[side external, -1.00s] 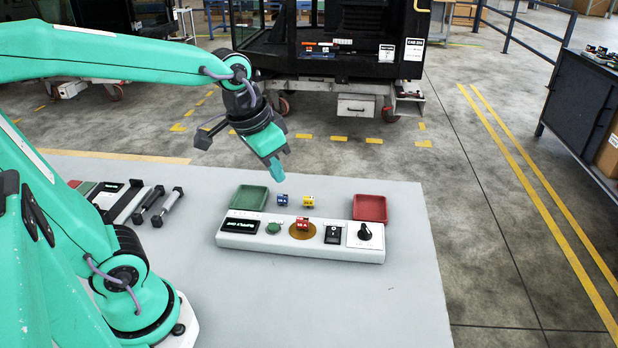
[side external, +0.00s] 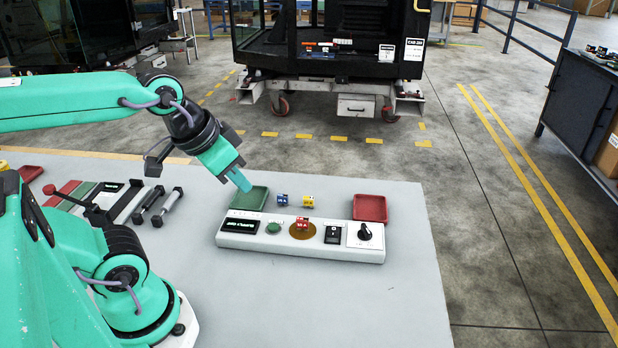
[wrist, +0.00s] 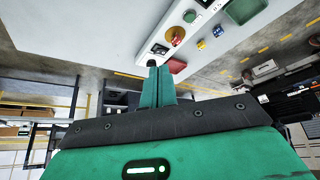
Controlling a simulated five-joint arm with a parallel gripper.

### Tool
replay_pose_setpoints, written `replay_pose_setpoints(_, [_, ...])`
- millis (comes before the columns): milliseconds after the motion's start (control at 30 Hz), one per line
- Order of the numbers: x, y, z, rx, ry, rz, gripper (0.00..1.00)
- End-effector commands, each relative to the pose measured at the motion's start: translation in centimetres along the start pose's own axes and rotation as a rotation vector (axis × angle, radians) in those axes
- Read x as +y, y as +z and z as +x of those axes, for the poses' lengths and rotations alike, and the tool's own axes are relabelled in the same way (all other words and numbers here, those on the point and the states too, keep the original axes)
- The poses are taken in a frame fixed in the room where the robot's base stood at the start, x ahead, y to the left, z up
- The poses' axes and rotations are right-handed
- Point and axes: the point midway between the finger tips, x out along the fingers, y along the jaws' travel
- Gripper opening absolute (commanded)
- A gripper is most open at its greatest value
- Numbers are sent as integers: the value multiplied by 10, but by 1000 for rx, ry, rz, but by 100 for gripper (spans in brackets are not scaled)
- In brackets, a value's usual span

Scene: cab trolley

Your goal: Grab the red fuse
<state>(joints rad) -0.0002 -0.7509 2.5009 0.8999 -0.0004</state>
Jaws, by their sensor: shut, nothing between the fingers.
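The red fuse (side external: 301,223) sits on the round amber disc (side external: 303,232) of the white control panel (side external: 232,240). In the wrist view the red fuse (wrist: 177,38) shows small near the top. My gripper (side external: 245,186) is shut and empty, in the air by the green tray, to the left of the red fuse and clear of it. In the wrist view my gripper's fingers (wrist: 157,70) lie closed together. A blue fuse (side external: 282,200) and a yellow fuse (side external: 308,201) stand on the table behind the panel.
A green tray (side external: 262,207) and a red tray (side external: 384,208) stand behind the panel's ends. A green button (side external: 273,228), a black switch (side external: 333,234) and a black knob (side external: 365,232) stand on the panel. The table in front of the panel is clear.

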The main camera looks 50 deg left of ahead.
Motion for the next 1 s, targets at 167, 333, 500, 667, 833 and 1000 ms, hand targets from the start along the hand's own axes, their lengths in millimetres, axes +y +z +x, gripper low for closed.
replay_pose_setpoints(167, [0, 0, 0, 0, 0, 0, 0])
replay_pose_setpoints(333, [0, 0, 0, 0, 0, 1, 18])
replay_pose_setpoints(500, [0, 0, 0, 0, 0, 1, 40])
replay_pose_setpoints(667, [0, 0, 0, 0, 0, 1, 40])
replay_pose_setpoints(833, [0, -2, 1, -5, -1, 8, 40])
replay_pose_setpoints(1000, [-2, -9, 6, -32, -2, 46, 40])
